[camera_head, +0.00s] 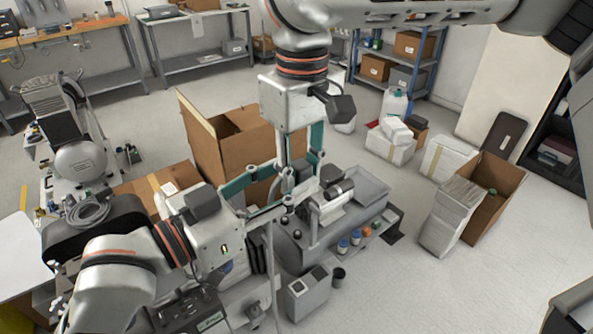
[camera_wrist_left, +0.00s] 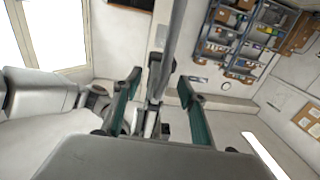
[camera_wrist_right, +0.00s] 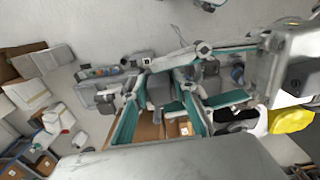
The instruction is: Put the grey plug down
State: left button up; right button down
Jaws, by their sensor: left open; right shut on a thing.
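My right gripper (camera_head: 302,160) comes down from the top in the head view, its teal fingers pointing down over the grey compressor bench (camera_head: 290,252). It is shut on the grey plug, which is small and hard to make out between the fingertips. In the right wrist view my right gripper (camera_wrist_right: 160,88) has dark and grey parts crowded around its tips. My left gripper (camera_head: 285,192) is open, close beside and below the right one. In the left wrist view the left gripper (camera_wrist_left: 158,80) has its fingers apart, with a grey pole (camera_wrist_left: 172,45) showing between them.
An open cardboard box (camera_head: 235,150) stands close behind the grippers. Another open box (camera_head: 490,195) stands at the right. Floor (camera_head: 400,290) is free at front right.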

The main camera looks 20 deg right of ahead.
pick_arm(q)
jog(key=shift+x, duration=1.15)
grip_shut()
pick_arm(e)
jog(key=c, duration=1.5)
grip_release()
jog(key=shift+r, duration=0.1)
